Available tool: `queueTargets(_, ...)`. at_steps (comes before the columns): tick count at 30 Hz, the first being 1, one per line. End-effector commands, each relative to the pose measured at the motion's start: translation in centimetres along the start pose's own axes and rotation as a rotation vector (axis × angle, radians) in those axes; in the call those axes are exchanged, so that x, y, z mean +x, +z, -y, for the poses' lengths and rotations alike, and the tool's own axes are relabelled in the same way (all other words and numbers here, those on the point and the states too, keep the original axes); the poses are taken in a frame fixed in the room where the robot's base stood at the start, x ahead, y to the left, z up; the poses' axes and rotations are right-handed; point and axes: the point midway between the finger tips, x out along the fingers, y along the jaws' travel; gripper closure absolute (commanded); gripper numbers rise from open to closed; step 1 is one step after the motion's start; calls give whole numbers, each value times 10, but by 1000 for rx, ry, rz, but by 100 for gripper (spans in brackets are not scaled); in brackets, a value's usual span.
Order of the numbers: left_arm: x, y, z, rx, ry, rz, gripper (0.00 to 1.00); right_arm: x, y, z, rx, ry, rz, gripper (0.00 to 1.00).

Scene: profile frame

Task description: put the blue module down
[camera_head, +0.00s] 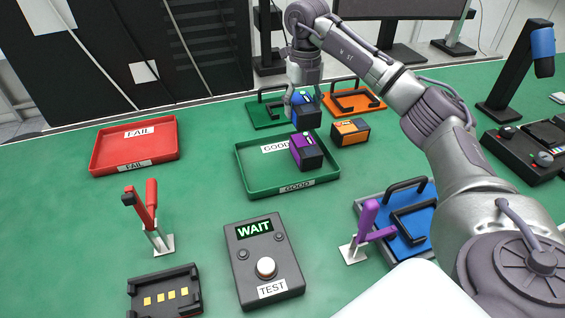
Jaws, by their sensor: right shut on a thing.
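My right gripper (302,101) reaches in from the right and points down at the back of the table. It is shut on the blue module (307,117), a dark block with a blue top. The module is at the far right edge of the green GOOD tray (257,184), close to the green plate with a handle (262,119). I cannot tell whether it touches anything below. A purple module (306,152) is in the GOOD tray, on its right side. An orange module (350,132) stands on the table just right of the tray. My left gripper is not in view.
A red FAIL tray (135,145), empty, lies at the left. An orange plate (368,103) is behind and a blue plate (424,222) at the right. A test box reading WAIT (263,258), a red lever clamp (150,215) and a purple one (369,220) stand in front.

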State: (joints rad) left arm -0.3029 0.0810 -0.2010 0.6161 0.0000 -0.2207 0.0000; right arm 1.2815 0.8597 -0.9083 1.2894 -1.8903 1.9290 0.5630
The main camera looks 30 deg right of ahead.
Motion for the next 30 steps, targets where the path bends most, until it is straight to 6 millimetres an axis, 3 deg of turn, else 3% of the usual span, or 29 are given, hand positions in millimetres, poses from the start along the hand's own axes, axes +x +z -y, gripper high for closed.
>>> queueTargets(16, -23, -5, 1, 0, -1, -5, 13, 62, -27, -100, -4, 1, -3, 81)
queueTargets(23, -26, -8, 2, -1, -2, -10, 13, 74, -30, -112, 0, 0, -2, 81)
queueTargets(30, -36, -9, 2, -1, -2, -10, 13, 105, -30, -112, 0, 0, -4, 81)
